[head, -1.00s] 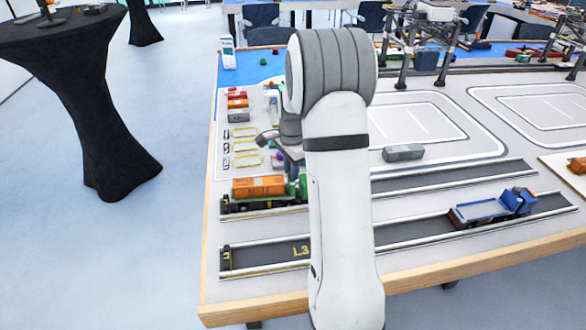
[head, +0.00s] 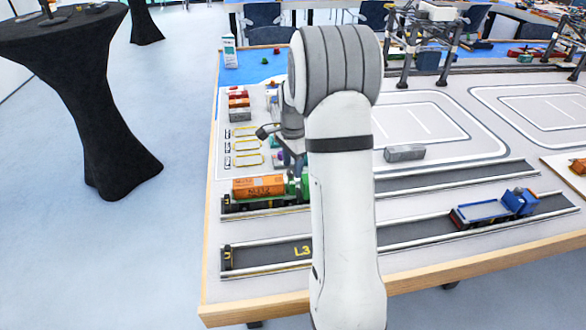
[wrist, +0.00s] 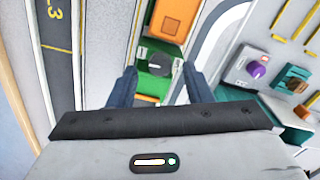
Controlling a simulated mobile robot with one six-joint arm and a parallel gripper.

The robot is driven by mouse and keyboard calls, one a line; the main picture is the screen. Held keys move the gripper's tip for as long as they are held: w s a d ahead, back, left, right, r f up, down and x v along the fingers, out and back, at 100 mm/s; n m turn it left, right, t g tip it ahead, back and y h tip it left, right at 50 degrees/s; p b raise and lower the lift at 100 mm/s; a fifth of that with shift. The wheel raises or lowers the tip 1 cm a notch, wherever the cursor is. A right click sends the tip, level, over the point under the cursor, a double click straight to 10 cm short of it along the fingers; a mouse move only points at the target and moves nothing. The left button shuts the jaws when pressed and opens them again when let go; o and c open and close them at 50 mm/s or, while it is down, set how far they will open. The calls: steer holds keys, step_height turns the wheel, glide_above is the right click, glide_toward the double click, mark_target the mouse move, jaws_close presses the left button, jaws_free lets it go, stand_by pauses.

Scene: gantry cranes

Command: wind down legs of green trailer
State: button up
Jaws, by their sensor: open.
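The green trailer (head: 303,184) stands in the upper lane at the left of the table, with an orange container (head: 259,187) on it. My arm hides its right part in the head view. In the wrist view a green part with a dark round knob (wrist: 158,66) lies ahead of my gripper (wrist: 158,85), near the orange container (wrist: 175,18). My gripper's two fingers are apart, one on each side of the knob in the picture, with nothing between them that I can see held. I cannot tell how far the fingertips are from the knob. The trailer's legs are not clearly visible.
A blue truck (head: 496,208) stands in the lower lane at right. A grey block (head: 404,153) lies above the upper lane. A panel with a purple knob (wrist: 257,70) is at right in the wrist view. Gantry cranes (head: 432,40) stand at the back.

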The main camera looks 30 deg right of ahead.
mark_target(293, 170)
step_height(293, 170, up, 6)
steer(key=shift+f, duration=0.1)
stand_by(0.4)
